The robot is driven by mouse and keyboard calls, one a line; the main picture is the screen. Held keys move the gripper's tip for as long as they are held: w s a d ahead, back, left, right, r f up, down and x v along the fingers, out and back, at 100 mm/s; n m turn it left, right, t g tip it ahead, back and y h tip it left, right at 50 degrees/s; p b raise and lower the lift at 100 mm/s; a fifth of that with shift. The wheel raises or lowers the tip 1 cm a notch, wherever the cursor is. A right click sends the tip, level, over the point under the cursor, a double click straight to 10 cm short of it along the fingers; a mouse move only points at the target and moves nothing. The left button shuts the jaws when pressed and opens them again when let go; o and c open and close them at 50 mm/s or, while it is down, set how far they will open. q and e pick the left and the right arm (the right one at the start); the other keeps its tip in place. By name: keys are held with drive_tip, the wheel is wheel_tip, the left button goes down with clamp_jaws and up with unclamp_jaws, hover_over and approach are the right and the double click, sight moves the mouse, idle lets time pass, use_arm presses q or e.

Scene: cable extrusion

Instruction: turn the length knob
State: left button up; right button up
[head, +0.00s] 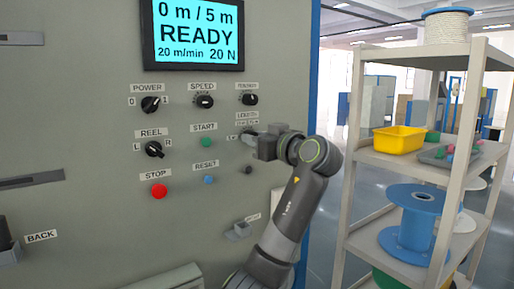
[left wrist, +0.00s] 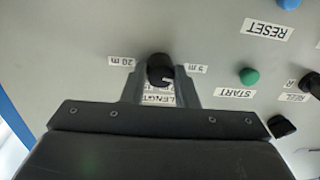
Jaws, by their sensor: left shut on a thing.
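The length knob (left wrist: 160,68) is a black knob on the grey panel. In the left wrist view, upside down, it sits between my fingertips, with "20 m" and "5 m" labels either side and a partly covered LENGTH label below. My left gripper (head: 251,139) reaches the panel's right side in the head view and is shut on this knob; it also shows in the left wrist view (left wrist: 161,78). The gripper hides the knob in the head view. The display (head: 194,33) reads 0 m / 5 m, READY, 20 m/min, 20 N. My right gripper is not in view.
Nearby are the green start button (head: 206,142), blue reset button (head: 208,180), red stop button (head: 159,190), speed knob (head: 204,102), power knob (head: 150,104) and reel knob (head: 154,149). A shelf with a yellow bin (head: 398,140) and a blue spool (head: 412,225) stands at right.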

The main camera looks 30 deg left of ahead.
use_arm(q)
drive_tip(key=shift+r+n+b, duration=0.1)
drive_tip(key=shift+n+b, duration=0.3)
drive_tip(key=shift+n, duration=0.3)
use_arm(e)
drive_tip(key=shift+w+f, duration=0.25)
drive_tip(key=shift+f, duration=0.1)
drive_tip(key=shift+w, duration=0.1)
use_arm(q)
drive_tip(key=o, duration=1)
drive_tip(key=shift+a, duration=0.1)
drive_tip(key=b+v, duration=0.3)
drive_tip(key=v, duration=1.4)
drive_tip(key=shift+d+r, duration=0.1)
drive_tip(key=shift+d, duration=0.15)
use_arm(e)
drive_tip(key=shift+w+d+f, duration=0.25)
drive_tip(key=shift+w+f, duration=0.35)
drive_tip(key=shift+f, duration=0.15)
